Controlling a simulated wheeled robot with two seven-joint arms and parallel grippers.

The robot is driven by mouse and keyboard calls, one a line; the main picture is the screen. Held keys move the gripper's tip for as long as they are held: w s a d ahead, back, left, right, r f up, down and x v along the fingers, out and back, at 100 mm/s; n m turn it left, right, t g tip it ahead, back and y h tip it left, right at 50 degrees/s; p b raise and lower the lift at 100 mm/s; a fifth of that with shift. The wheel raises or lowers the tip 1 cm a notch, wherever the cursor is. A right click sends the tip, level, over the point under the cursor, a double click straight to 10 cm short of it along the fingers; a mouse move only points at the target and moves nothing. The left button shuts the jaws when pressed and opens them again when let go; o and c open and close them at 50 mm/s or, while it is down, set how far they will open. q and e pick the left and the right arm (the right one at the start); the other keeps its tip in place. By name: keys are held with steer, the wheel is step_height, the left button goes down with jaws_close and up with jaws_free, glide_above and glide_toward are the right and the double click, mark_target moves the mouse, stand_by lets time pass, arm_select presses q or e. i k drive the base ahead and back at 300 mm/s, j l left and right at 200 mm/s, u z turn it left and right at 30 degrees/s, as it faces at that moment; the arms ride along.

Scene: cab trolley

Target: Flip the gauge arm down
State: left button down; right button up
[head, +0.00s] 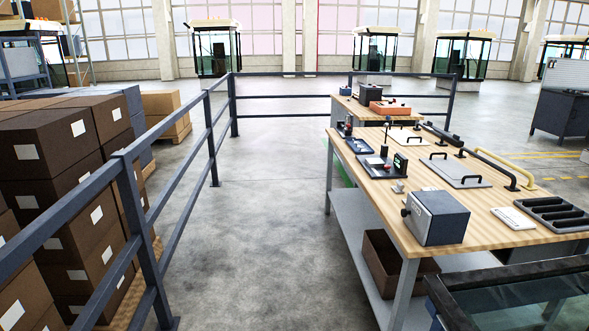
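Neither of my grippers shows in the head view. A wooden-topped workbench (470,225) stands to the right with several devices on it. A dark device (381,166) with upright parts and a small lit display (399,163) sits near its left edge. Behind it is another dark unit (357,146) with a small upright part. I cannot tell for sure which part is the gauge arm, or its exact position; the parts are too small.
A grey box (436,218) and a flat plate with black handles (455,170) lie on the bench. A yellow bar (505,168) is at its far side. A dark-framed glass panel (520,300) fills the lower right. Railings (150,235) and stacked cartons (60,175) stand left; the middle floor is clear.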

mark_target(388, 117)
steer(key=i+j, duration=0.1)
steer(key=i, duration=2.15)
steer(key=i+z, duration=0.45)
steer(key=i+j+z, duration=0.1)
steer(key=i+z, duration=0.25)
steer(key=z, duration=0.15)
steer(key=i+j+z, duration=0.3)
steer(key=z, duration=0.15)
steer(key=i+j+z, duration=0.65)
steer(key=j+z, duration=0.3)
